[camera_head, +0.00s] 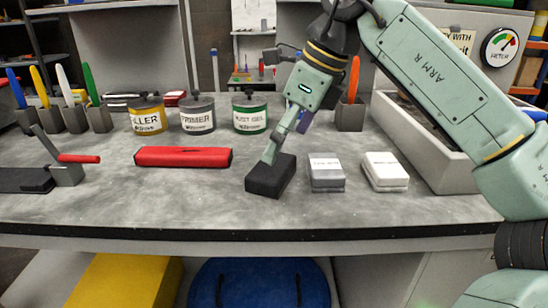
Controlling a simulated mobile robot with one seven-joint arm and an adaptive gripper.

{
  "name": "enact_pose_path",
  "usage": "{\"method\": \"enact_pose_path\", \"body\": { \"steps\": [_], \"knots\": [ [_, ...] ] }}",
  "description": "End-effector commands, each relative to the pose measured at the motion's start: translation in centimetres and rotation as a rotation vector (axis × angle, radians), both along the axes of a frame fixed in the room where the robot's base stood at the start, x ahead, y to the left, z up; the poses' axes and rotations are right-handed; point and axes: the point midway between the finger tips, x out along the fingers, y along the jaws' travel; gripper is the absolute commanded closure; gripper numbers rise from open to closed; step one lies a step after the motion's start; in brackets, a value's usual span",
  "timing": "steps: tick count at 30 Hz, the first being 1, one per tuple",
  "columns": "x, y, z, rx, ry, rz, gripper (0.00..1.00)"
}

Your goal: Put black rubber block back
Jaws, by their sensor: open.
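A black rubber block (269,181) lies on the grey workbench, slightly turned, near the middle of the front half. My gripper (271,153) is open and reaches down from the upper right. Its visible fingertip overlaps the upper edge of the block in the picture; I cannot tell whether it touches. The other finger is hard to make out, and part of the block's far side is hidden behind the finger.
A grey block (326,174) and a white block (385,171) sit to the right, and a red bar (183,156) to the left. Filler (147,117), primer (198,118) and green-labelled (250,117) cans stand behind. A large grey tray (452,172) is at right. The front bench strip is clear.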

Motion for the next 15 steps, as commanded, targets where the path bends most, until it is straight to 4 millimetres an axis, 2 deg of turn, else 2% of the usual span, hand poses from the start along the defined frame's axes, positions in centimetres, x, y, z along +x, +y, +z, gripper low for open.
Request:
{"method": "enact_pose_path", "body": {
  "steps": [1, 6, 10, 15],
  "knots": [
    [-0.1, -0.4, 1.2, -0.001, -0.001, -0.004, 0.00],
    [-0.5, -1.5, 3.9, 0.000, 0.000, -0.001, 0.00],
    [-0.7, -1.9, 4.9, 0.000, 0.000, -0.001, 0.00],
    [-0.8, -2.1, 5.3, -0.001, 0.002, 0.000, 0.00]
  ]
}}
